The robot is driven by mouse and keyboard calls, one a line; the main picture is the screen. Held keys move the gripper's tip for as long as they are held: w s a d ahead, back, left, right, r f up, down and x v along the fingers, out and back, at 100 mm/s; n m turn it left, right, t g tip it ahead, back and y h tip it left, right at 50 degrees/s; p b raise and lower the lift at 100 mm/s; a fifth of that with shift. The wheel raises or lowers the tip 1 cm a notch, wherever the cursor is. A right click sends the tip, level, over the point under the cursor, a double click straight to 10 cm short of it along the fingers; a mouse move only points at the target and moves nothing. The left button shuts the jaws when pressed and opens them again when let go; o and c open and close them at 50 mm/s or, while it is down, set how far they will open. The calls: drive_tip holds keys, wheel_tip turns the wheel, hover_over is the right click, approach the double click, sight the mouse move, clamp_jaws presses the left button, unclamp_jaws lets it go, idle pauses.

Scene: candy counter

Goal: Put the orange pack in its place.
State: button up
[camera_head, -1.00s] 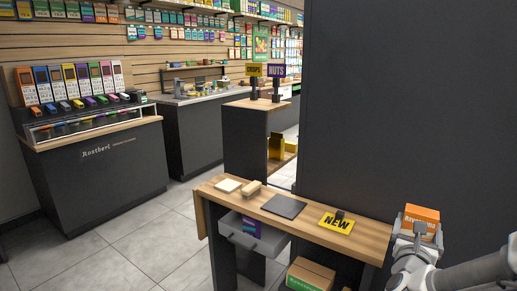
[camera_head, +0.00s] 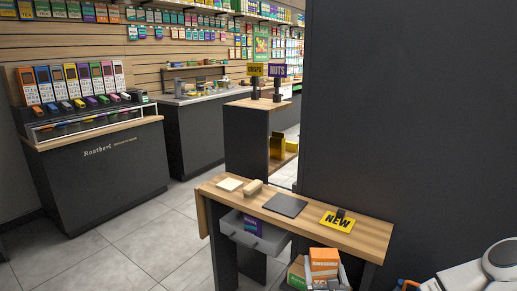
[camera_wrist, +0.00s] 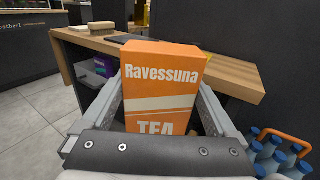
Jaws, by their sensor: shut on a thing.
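The orange pack (camera_head: 323,258) is a box with white lettering reading "Ravessuna TEA" in the wrist view (camera_wrist: 162,85). My gripper (camera_head: 325,272) is shut on it, with one finger on each side in the wrist view (camera_wrist: 163,112). The pack is upright in front of the wooden table's (camera_head: 372,238) front edge, low at the right end. It hides part of a cardboard box (camera_head: 298,272) under the table. A grey open drawer (camera_head: 270,240) under the table holds a purple pack (camera_head: 253,226).
On the table are a yellow NEW sign (camera_head: 337,221), a dark pad (camera_head: 286,205), a wooden-backed brush (camera_head: 252,188) and a pale block (camera_head: 229,185). A crate of blue-capped bottles (camera_wrist: 278,155) stands at lower right. A dark wall (camera_head: 420,120) fills the right; floor is clear at left.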

drive_tip(key=shift+n+y, duration=0.4)
drive_tip(key=shift+y, duration=0.2)
drive_tip(key=a+f, duration=0.2)
drive_tip(key=a, duration=0.1)
drive_tip(key=shift+s+a+f, duration=0.1)
drive_tip(key=shift+s+a, duration=0.15)
drive_tip(key=shift+s, duration=0.15)
wheel_tip(320, 180, up, 16)
drive_tip(key=p, duration=1.6)
drive_tip(key=shift+d, duration=0.2)
